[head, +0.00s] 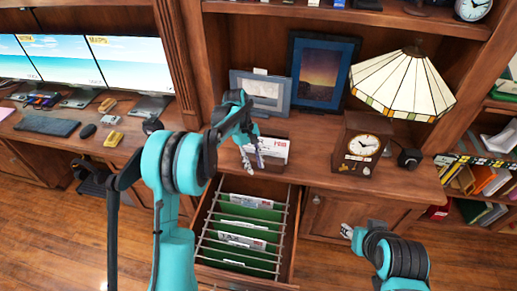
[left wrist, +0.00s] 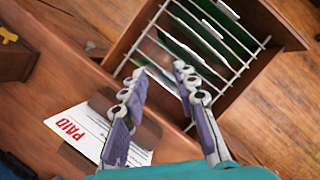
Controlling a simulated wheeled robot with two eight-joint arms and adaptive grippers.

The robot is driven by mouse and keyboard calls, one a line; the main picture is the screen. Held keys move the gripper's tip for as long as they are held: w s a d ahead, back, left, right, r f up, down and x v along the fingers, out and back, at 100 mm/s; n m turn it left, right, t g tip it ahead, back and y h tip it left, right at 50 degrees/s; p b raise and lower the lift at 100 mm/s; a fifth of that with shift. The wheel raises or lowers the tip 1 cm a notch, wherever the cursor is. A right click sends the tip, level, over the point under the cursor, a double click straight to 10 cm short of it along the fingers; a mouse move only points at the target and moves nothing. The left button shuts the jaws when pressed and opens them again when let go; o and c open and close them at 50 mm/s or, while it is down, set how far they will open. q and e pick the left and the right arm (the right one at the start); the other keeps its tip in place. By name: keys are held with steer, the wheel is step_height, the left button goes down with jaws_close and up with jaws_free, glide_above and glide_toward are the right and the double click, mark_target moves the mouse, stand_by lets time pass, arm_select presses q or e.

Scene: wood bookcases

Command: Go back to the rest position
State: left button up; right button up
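My left gripper (head: 254,164) hangs over the shelf front, just in front of a small holder with white papers. In the left wrist view its two purple-grey fingers (left wrist: 159,70) are apart with nothing between them. The white paper marked "PAID" (left wrist: 82,132) lies below and left of the fingers there; it also shows behind the gripper in the head view (head: 272,147). My right gripper (head: 347,231) is low at the right, in front of the cabinet door. Only its pale tip shows, and I cannot tell if it is open.
An open drawer (head: 289,246) with green hanging files (head: 246,214) juts out below the left gripper. A clock (head: 363,146), a lamp (head: 405,84) and picture frames (head: 321,72) stand on the shelf. A desk with monitors (head: 131,63) is at left. Wood floor at lower right is clear.

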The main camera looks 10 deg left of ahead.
arm_select(q)
steer(key=s+a+r+m+t+y, duration=0.15)
steer(key=s+r+m+t, duration=0.25)
steer(key=s+r, duration=0.65)
steer(key=s+a+f+m+t+y+b, duration=0.1)
steer(key=s+m+t, duration=0.5)
steer(key=s, duration=0.8)
steer(key=shift+a+f+y, duration=0.4)
steer(key=shift+f+y, duration=0.05)
steer(key=shift+s+a, duration=0.1)
steer(key=shift+s, duration=0.05)
